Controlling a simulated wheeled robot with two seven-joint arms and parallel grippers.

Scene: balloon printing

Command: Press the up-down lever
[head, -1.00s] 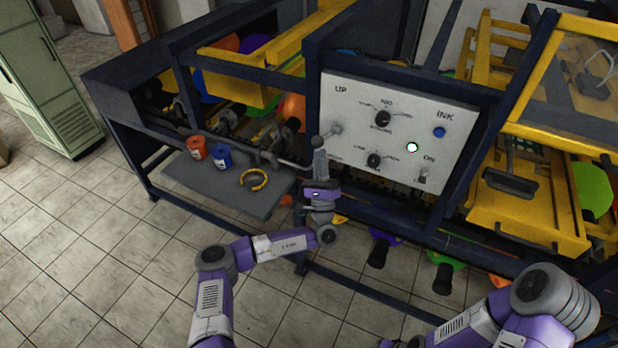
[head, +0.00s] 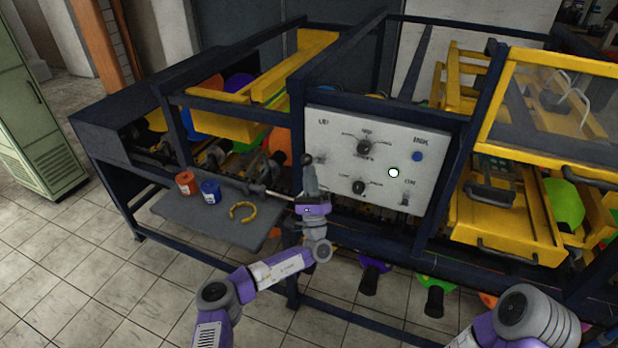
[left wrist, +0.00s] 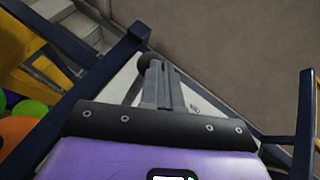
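The white control panel (head: 385,185) carries "UP" lettering at its upper left. The up-down lever's dark round knob (head: 306,159) sticks out below that lettering. My left gripper (head: 309,172) points up, just below and seemingly close against the knob; its fingers look shut together. In the left wrist view, the fingers (left wrist: 160,85) stand close together with the dark knob (left wrist: 147,60) beside their tips. I cannot tell whether they touch it. The lever's shaft is mostly hidden. My right arm is at the lower right, with its gripper out of view.
A grey shelf (head: 190,222) left of my left gripper holds a red jar (head: 185,183), a blue jar (head: 210,192) and a yellow ring (head: 242,212). The dark blue machine frame surrounds the panel. Yellow drawers (head: 510,235) stand to the right. Open tiled floor lies at left.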

